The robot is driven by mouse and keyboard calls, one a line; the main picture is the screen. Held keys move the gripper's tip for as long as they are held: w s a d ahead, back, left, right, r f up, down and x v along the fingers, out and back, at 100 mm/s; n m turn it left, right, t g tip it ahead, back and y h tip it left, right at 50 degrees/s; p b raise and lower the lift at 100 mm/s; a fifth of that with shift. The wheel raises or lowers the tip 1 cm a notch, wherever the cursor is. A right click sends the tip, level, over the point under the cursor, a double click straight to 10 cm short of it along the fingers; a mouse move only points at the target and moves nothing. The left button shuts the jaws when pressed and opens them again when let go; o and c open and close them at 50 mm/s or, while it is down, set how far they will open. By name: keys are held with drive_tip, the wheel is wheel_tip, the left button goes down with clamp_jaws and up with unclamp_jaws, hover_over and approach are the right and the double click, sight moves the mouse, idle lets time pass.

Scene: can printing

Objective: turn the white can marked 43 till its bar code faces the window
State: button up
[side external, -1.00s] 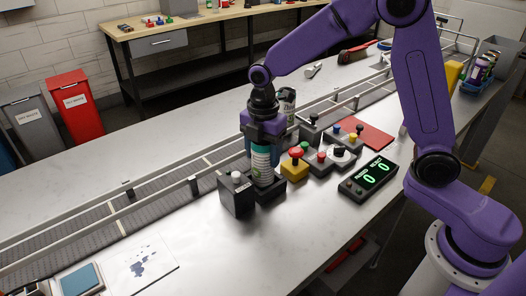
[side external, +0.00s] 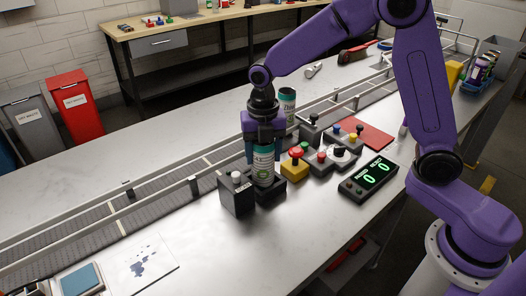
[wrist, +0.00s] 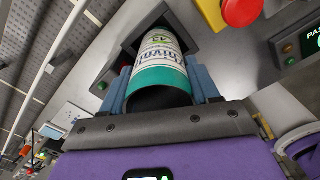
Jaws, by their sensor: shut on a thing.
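A white can with a teal band (side external: 263,168) stands upright in a dark square holder (side external: 296,190). My gripper (side external: 263,148) is shut around its upper part from above. In the wrist view the can (wrist: 160,52) lies between my two blue-grey fingers (wrist: 163,82), with its large lettering and what looks like 43 toward the camera. In the side view, lettering and a round green mark face the camera. I see no bar code on the visible sides. A dark block with a pale knob (side external: 237,194) adjoins the holder; I cannot make out its window.
A second can with a teal top (side external: 287,103) stands behind my gripper. A yellow box with a red button (side external: 295,165), other button boxes and a green-digit display (side external: 369,179) are close on the right. A railed conveyor (side external: 150,197) runs behind.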

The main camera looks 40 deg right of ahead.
drive_tip(key=o, duration=1.1)
wheel_tip(320, 180, up, 18)
drive_tip(key=shift+f, duration=0.25)
